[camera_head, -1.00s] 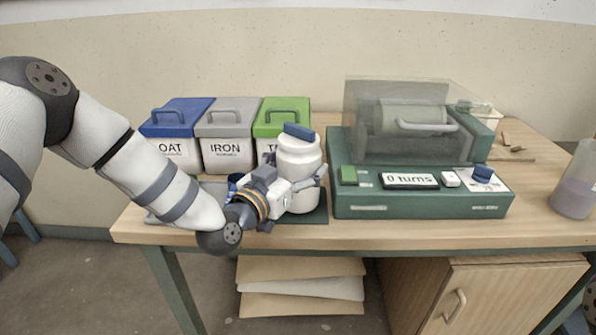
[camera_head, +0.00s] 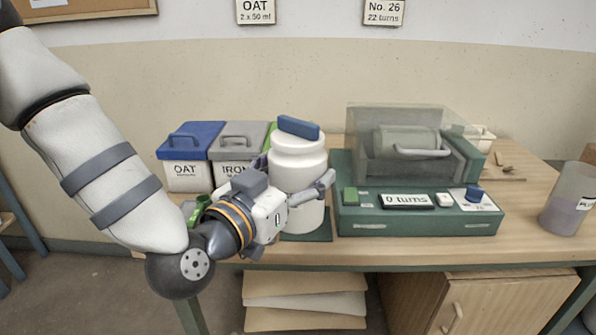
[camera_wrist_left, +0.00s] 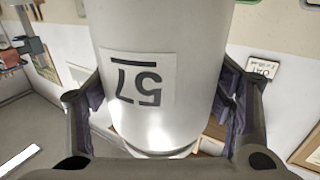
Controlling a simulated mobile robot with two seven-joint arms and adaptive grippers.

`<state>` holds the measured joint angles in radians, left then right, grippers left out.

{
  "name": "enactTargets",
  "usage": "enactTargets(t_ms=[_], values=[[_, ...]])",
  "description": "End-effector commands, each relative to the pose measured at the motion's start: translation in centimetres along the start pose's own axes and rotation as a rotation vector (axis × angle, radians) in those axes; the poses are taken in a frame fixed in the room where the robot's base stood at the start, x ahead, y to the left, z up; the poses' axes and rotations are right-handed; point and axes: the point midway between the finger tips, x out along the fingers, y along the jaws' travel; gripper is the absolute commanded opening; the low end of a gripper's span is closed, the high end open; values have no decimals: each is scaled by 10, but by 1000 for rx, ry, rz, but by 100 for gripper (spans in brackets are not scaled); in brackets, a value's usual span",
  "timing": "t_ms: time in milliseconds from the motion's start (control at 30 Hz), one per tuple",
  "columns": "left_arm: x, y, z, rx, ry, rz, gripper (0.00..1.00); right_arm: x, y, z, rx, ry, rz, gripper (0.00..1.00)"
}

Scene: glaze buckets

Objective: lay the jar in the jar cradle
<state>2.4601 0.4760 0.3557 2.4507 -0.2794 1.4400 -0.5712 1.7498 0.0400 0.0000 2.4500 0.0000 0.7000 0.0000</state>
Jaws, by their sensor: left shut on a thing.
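The white jar (camera_head: 298,170) with a blue bar (camera_head: 298,127) on its lid stands upright in my left gripper (camera_head: 297,190). The gripper is shut around the jar's side. In the left wrist view the jar (camera_wrist_left: 160,50) fills the middle between the fingers, its label "57" upside down. The jar overlaps a dark green mat (camera_head: 318,237); I cannot tell how far its base is above it. The green machine (camera_head: 420,212) to the right has a clear cover (camera_head: 375,118) over a grey-green rounded part (camera_head: 408,140). I cannot make out the cradle for certain. My right gripper is not in view.
Lidded bins, blue (camera_head: 192,140), grey (camera_head: 238,140) and partly hidden green, stand behind the jar. The machine's display (camera_head: 407,201) reads "0 turns". A clear beaker (camera_head: 568,203) stands at the right. Wall signs read "OAT" (camera_head: 255,10) and "No. 26" (camera_head: 384,11).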

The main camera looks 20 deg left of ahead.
Motion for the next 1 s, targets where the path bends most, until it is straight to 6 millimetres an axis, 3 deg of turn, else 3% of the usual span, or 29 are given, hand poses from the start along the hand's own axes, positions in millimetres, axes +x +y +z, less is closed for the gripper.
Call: enactTargets(t_ms=[33,700,1000], values=[[0,0,-10,1,16,-1,29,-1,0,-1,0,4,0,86],[0,0,-53,1,16,-1,29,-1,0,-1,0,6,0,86],[0,0,-58,0,13,0,29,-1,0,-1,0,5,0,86]])
